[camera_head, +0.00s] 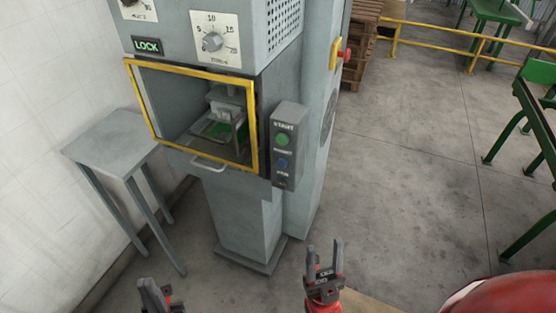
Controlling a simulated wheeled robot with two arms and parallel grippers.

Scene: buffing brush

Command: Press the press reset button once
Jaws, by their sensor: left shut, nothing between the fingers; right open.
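A small grey control box (287,145) is fixed to the front right of the grey press (240,215). It has a green button (282,140) near the top under a start label and a blue button (282,163) below it. The small lettering by the blue button is too blurred to read surely. My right gripper (323,262) is open and empty, low in front of the press and apart from the box. My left gripper (156,298) is shut and empty at the bottom edge, left of the press, partly cut off.
A yellow-framed window (254,120) closes the press chamber, with a handle below. A grey side table (112,135) stands left by the wall. A red emergency knob (345,55) is on the press's right side. Open floor lies right, with green frames (540,110) beyond.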

